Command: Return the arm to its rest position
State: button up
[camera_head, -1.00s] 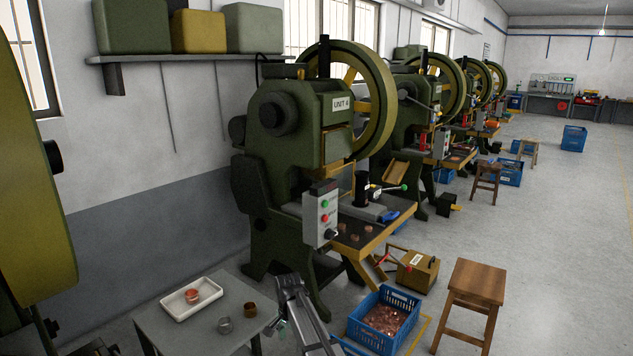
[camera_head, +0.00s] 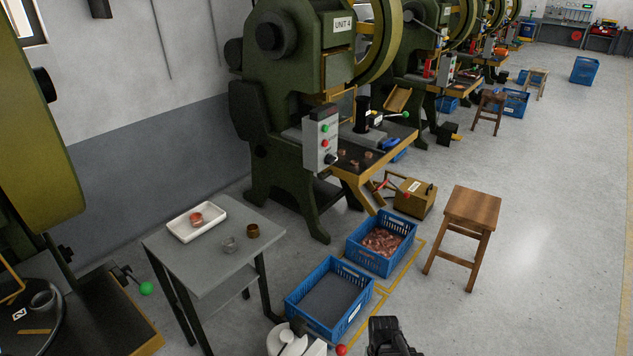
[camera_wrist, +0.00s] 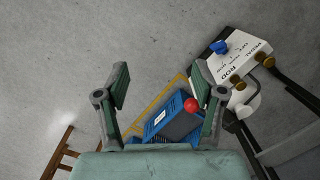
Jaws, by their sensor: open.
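My gripper (camera_wrist: 163,100) shows in the wrist view with its two fingers spread apart and nothing between them. It points down toward the floor. In the head view, a dark part of my arm shows at the bottom edge, right of the empty blue crate (camera_head: 330,296); the fingers cannot be made out there. On the grey side table (camera_head: 200,262) a white tray (camera_head: 185,229) holds a copper coil (camera_head: 196,219). A grey ring (camera_head: 230,244) and a brown ring (camera_head: 253,231) stand on the table beside the tray.
A blue crate full of copper pieces (camera_head: 382,242) stands behind the empty crate. A wooden stool (camera_head: 470,215) is to the right. The green press (camera_head: 290,100) has several coils on its bed. A red knob (camera_head: 341,350) is near my arm.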

jog(key=s+f+g, duration=0.2)
jog(key=s+f, duration=0.3)
jog(key=s, duration=0.5)
jog(key=s+f+g, duration=0.2)
jog(key=s+f, duration=0.4)
jog(key=s, duration=0.5)
jog(key=shift+s+f+g, duration=0.2)
jog(key=shift+s+g, duration=0.1)
jog(key=shift+g, duration=0.1)
